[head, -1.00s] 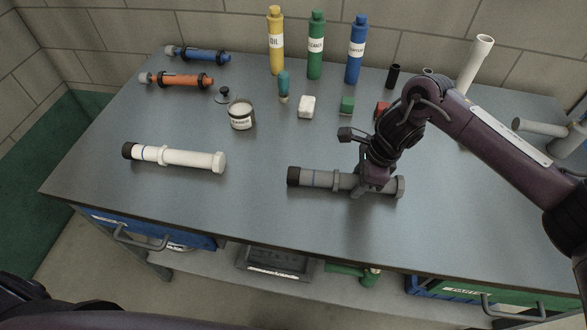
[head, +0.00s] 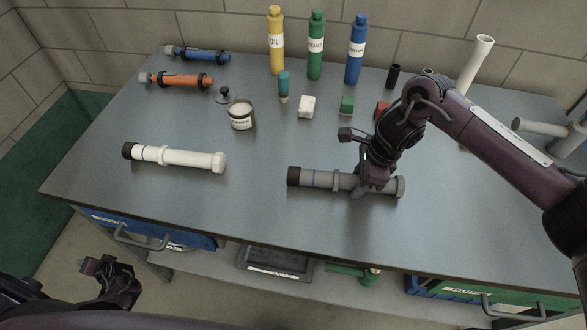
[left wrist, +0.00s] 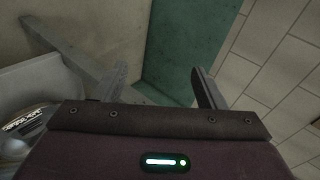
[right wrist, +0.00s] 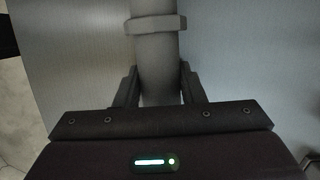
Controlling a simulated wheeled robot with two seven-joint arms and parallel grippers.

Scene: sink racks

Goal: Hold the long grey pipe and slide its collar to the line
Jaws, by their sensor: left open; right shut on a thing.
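The long grey pipe (head: 350,182) lies on the bench with a black cap at its left end and a grey flange at its right end. Its collar (head: 336,180) is a raised ring left of my gripper; a faint blue line (head: 314,177) lies farther left, apart from the collar. My right gripper (head: 367,187) is shut on the pipe, right of the collar. In the right wrist view the collar (right wrist: 156,25) shows beyond the fingers around the pipe (right wrist: 157,70). My left gripper (left wrist: 162,82) is open and empty, off the bench at the lower left of the head view (head: 100,268).
A white pipe (head: 180,157) with its own collar lies to the left. An upright white tube (head: 475,65) is at the back right. The bench between the two pipes is clear.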

